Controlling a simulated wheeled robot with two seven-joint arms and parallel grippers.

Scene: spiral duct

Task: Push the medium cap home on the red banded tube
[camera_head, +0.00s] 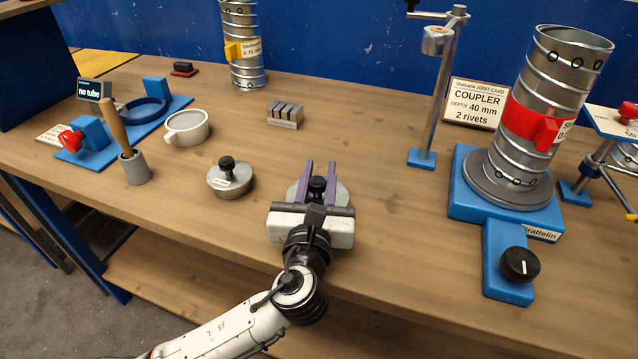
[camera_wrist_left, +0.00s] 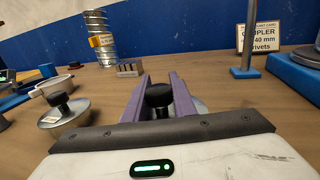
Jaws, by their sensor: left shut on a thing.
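The red banded tube (camera_head: 535,110) is a ribbed metal duct with a red band. It stands upright, slightly leaning in the picture, on a round plate on a blue base (camera_head: 465,205). My left gripper (camera_head: 319,168) points away across the bench, its purple fingers shut on the black knob (camera_head: 318,184) of a round metal cap (camera_head: 343,194). The knob also shows between the fingers in the wrist view (camera_wrist_left: 158,95). The gripper hides much of this cap, and its size label cannot be read. Another knobbed cap (camera_head: 230,180) sits to its left. My right gripper is not in view.
A yellow-banded tube (camera_head: 242,50) stands at the back. A lamp-like post (camera_head: 432,95) and a coupler card (camera_head: 476,104) stand between the gripper and the red banded tube. A black dial (camera_head: 519,265) is in front of the tube.

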